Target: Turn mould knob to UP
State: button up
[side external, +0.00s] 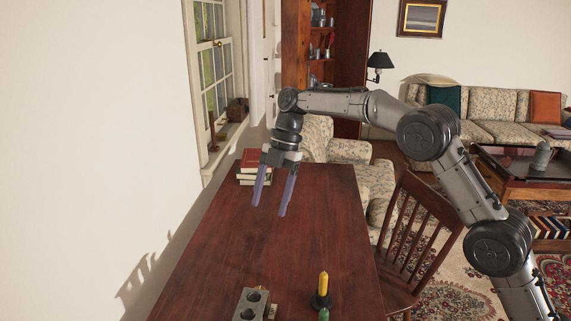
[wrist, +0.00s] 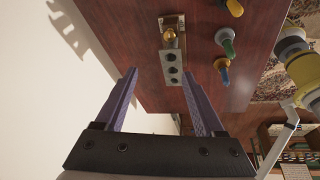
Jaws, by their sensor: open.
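The mould (side external: 250,308) is a grey metal block with dark round holes on the table's near part, cut by the bottom edge of the side view. In the wrist view the mould (wrist: 173,78) shows with a row of holes. A brass-coloured rounded part, seemingly the knob (wrist: 169,35), sits at one end of it; which way it points is unclear. My gripper (side external: 270,209) is open and empty, its two purple fingers pointing down above the far part of the table. In the wrist view my gripper (wrist: 160,73) is apart from the mould.
Several books (side external: 252,174) are stacked at the table's far left. A wooden chair (side external: 417,235) stands at the right edge. The table's middle (side external: 270,250) is clear.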

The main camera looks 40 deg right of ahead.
jog(key=s+d+r+t, duration=0.1)
jog(key=s+r, duration=0.3)
jog(key=r, duration=0.6)
jog(key=n+h, duration=0.4)
jog(key=n, duration=0.1)
send_near(259, 289)
jog(key=shift+g, duration=0.3)
jog(key=f, duration=0.8)
jog(key=shift+w, duration=0.2)
grip_shut()
